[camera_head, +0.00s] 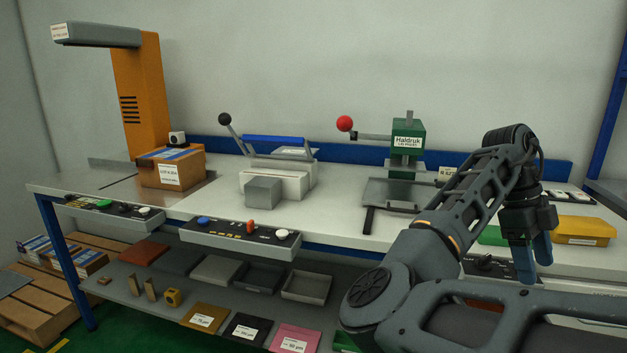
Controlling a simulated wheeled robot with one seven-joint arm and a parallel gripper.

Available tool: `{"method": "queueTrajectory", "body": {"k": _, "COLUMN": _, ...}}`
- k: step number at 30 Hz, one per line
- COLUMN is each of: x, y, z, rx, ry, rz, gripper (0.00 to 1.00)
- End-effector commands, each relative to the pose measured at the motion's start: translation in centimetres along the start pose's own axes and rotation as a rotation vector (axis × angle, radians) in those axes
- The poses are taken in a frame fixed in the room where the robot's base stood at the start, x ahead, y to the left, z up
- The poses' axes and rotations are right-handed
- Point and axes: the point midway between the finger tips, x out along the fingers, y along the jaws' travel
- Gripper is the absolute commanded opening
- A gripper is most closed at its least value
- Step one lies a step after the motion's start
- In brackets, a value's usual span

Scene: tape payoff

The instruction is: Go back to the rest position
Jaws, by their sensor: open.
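My gripper (533,260) hangs at the right with its blue fingers pointing down. It is open, and I see nothing between the fingers. It is in front of the right part of the workbench (340,213), between a green bin and a yellow bin in the picture. My arm is bent, rising from the lower right and folding down to the gripper. The exact gap between the fingertips and the bench is hard to tell.
On the bench stand a cardboard box (172,168), a sealer with a blue bar (273,142), a grey block (263,191) and a green press (408,137) with a red-knobbed lever. A yellow bin (585,229) is right of my gripper; a green bin (492,236) is left.

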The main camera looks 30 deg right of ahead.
Motion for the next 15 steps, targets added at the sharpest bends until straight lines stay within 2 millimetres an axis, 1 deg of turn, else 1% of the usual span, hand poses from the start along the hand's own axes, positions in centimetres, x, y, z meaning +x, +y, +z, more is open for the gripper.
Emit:
{"method": "queueTrajectory", "body": {"k": 8, "x": 1.9, "y": -2.1, "z": -0.9, "rx": -0.085, "ry": 0.054, "rz": -0.165, "gripper": 0.68}}
{"method": "queueTrajectory", "body": {"k": 11, "x": 2.5, "y": -3.1, "z": -1.2, "rx": -0.135, "ry": 0.084, "rz": -0.25, "gripper": 0.68}}
{"method": "queueTrajectory", "body": {"k": 15, "x": 3.5, "y": -4.9, "z": -1.8, "rx": -0.239, "ry": 0.146, "rz": -0.408, "gripper": 0.68}}
